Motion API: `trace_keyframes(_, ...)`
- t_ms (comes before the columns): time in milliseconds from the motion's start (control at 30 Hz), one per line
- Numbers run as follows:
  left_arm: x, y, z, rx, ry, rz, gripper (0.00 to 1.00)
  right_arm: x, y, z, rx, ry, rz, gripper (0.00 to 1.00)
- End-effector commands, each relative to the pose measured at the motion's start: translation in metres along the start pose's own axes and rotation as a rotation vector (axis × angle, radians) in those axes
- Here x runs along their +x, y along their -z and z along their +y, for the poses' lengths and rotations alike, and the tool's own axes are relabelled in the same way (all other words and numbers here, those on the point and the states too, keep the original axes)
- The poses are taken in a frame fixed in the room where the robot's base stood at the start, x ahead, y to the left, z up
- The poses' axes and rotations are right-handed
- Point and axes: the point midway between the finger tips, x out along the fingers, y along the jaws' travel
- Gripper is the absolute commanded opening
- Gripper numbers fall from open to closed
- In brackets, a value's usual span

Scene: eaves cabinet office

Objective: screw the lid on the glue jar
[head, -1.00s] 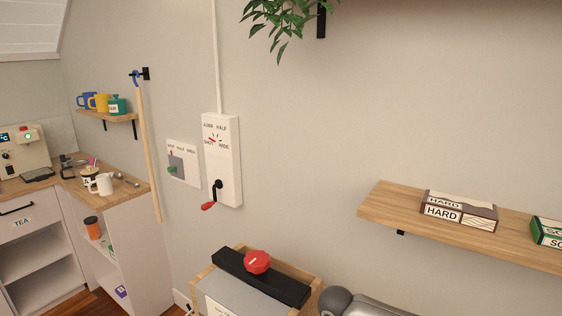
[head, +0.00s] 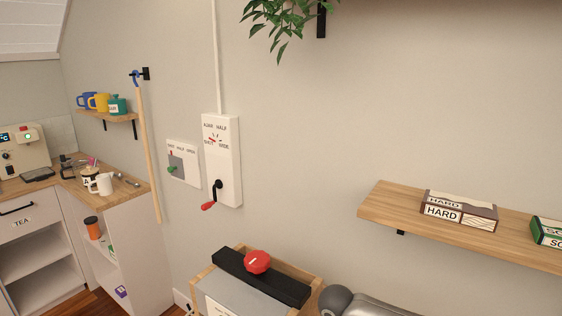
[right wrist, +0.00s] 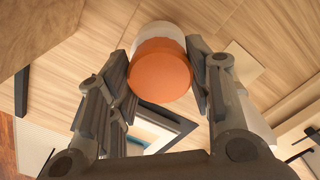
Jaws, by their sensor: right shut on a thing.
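In the right wrist view, a round orange lid (right wrist: 160,76) lies between the two fingers of my right gripper (right wrist: 160,54). A white rounded body, seemingly the glue jar (right wrist: 157,32), shows just behind the lid. The fingers close on the lid from both sides. How far the lid sits down on the jar cannot be told from this angle. The head view shows neither the jar nor the lid, only part of my arm at the bottom edge. My left gripper is in no view.
A wooden surface fills the background of the right wrist view. In the head view, a box with a red knob (head: 257,261) stands low in front. A wall shelf (head: 395,207) with a HARD box (head: 457,211) is at right. A counter (head: 130,188) with mugs is at left.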

Motion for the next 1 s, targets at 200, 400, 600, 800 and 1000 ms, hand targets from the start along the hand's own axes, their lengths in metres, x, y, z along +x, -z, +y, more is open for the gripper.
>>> trace_keyframes(200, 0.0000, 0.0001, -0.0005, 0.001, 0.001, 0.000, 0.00, 0.0002, 0.0001, 0.0001, 0.000, 0.000, 0.000, 0.28)
trace_keyframes(400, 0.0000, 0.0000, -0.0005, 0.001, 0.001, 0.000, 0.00, 0.0002, 0.0002, 0.0000, 0.000, 0.000, 0.001, 0.28)
trace_keyframes(600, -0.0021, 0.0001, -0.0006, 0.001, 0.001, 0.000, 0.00, -0.0005, 0.0002, 0.0002, 0.053, 0.000, 0.001, 0.28)
trace_keyframes(800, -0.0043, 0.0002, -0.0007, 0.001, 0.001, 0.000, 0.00, -0.0001, -0.0004, -0.0002, 0.185, 0.000, -0.001, 0.56)
trace_keyframes(1000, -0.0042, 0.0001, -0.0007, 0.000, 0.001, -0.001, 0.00, 0.0002, -0.0001, -0.0002, 0.182, 0.000, 0.000, 0.72)
